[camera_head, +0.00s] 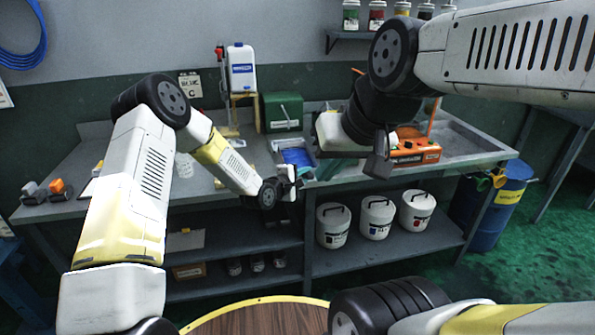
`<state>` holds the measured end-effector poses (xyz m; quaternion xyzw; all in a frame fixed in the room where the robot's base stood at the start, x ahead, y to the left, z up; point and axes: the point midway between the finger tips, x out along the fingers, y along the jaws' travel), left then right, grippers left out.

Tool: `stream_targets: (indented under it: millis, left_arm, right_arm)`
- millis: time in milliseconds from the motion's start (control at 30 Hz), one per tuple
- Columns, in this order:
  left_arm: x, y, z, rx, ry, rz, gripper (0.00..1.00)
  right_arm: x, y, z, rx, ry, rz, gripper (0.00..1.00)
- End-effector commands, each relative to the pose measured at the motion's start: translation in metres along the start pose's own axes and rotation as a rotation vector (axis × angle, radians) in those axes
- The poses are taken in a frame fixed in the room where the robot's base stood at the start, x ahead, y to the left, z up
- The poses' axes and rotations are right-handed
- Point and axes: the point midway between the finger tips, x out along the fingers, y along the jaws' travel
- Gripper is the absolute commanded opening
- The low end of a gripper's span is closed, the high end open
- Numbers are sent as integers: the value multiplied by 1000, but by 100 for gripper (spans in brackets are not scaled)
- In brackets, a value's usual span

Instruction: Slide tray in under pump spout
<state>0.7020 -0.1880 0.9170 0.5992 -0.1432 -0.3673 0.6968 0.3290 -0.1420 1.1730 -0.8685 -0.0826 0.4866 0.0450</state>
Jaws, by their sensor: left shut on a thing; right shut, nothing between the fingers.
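A shallow tray (283,146) with a pale rim and a blue inside lies on the grey workbench, near the bench's front edge. My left gripper (293,177) is at the tray's near side, shut on its near edge; the fingers are small and the contact is partly hidden. A white container with a blue label (241,70) stands on a wooden stand behind the tray, to the left. A slim upright piece with a red top (220,55), perhaps the pump, is beside it; I cannot make out the spout. My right gripper (379,157) is shut and empty, right of the tray.
A green box (283,112) stands behind the tray. An orange device (415,150) and a sink (465,140) are to the right. The bench left of the stand is largely clear.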

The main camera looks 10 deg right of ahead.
Motion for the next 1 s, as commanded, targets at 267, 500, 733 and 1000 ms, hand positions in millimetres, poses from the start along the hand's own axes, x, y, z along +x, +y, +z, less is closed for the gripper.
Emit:
stream_targets:
  millis: [267,500,733,1000]
  left_arm:
    - [20,9,-20,0,0,4,0]
    - [36,16,-36,0,0,5,0]
    - [51,22,-50,1,-1,5,0]
    - [59,25,-59,2,0,3,0]
  right_arm:
    - [0,0,0,0,0,0,0]
    - [0,0,0,0,0,0,0]
    - [0,0,0,0,0,0,0]
    - [0,0,0,0,0,0,0]
